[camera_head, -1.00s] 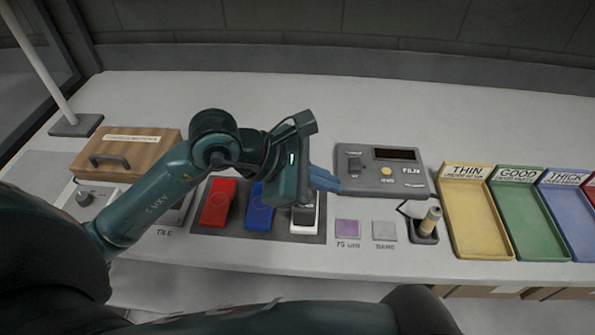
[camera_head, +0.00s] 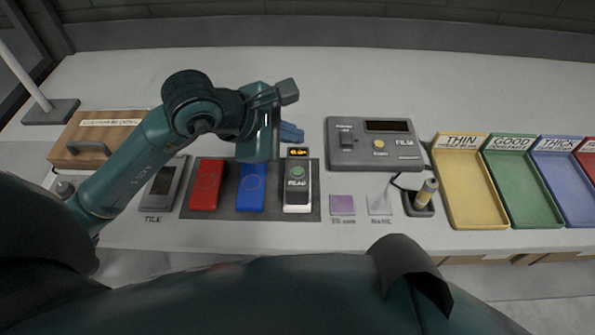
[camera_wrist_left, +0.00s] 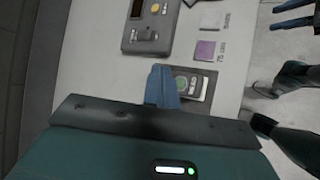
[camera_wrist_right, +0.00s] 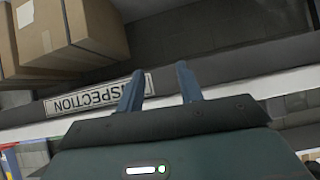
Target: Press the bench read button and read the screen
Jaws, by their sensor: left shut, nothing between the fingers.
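The grey bench unit (camera_head: 345,158) marked FILM has a yellow button (camera_head: 379,145), a switch on its left and a dark screen (camera_head: 387,126) with no reading I can make out. It also shows in the left wrist view (camera_wrist_left: 140,40). My left gripper (camera_head: 291,132) is shut and empty, just left of the bench unit, above the far end of the handheld gauge (camera_head: 297,192). The gauge has a green button (camera_head: 297,172) and a lit orange display, too small to read. My right gripper (camera_wrist_right: 160,85) is open and empty, facing an INSPECTION sign.
Red (camera_head: 206,186) and blue (camera_head: 251,187) blocks lie on the dark mat left of the gauge. Yellow (camera_head: 470,205), green and blue trays are farther right. The back of the bench is clear.

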